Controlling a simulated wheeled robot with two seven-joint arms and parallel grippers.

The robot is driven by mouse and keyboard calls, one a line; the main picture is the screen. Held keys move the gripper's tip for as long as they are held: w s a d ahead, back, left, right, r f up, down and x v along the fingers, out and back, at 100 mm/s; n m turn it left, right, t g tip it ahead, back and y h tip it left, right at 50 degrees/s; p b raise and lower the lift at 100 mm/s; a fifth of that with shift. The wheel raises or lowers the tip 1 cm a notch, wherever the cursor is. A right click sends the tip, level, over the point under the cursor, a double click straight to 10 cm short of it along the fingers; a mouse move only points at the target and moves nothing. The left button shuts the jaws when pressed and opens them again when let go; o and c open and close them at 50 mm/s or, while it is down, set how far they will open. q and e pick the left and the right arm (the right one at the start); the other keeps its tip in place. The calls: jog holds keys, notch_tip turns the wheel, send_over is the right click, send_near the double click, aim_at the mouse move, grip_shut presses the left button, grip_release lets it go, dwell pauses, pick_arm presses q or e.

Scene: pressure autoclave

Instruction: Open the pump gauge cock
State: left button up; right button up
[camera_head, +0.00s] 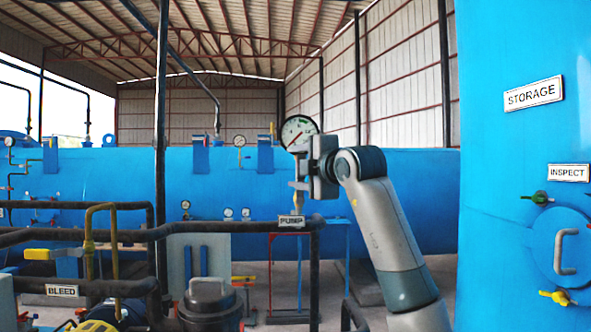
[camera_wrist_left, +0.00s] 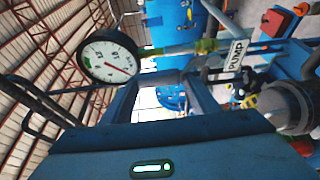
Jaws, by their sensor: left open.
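The pump gauge (camera_head: 298,132) has a white round dial with a red needle and stands on a thin upright pipe above the PUMP label (camera_head: 291,221). My left gripper (camera_head: 306,172) is just below the dial, beside the pipe, and covers part of it. In the wrist view the gauge (camera_wrist_left: 110,59) is at upper left, its pipe (camera_wrist_left: 168,52) runs right to the PUMP label (camera_wrist_left: 237,55). The left gripper (camera_wrist_left: 163,84) is open, its two fingers on either side of a small grey piece that may be the cock handle. I cannot tell whether they touch it. My right gripper is out of view.
A dark pipe rail (camera_head: 235,228) runs below the PUMP label. A yellow-handled BLEED valve (camera_head: 50,254) is at left. The blue STORAGE tank (camera_head: 500,130) stands at right. A large blue vessel (camera_head: 380,170) lies behind.

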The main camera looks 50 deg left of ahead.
pick_arm(q)
jog(key=b+v, duration=0.1)
jog(key=v, duration=0.4)
jog(key=shift+f, duration=0.1)
jog(key=b, duration=0.3)
send_near(298, 168)
jog(key=v, duration=0.6)
jog(key=shift+s+d+r, duration=0.2)
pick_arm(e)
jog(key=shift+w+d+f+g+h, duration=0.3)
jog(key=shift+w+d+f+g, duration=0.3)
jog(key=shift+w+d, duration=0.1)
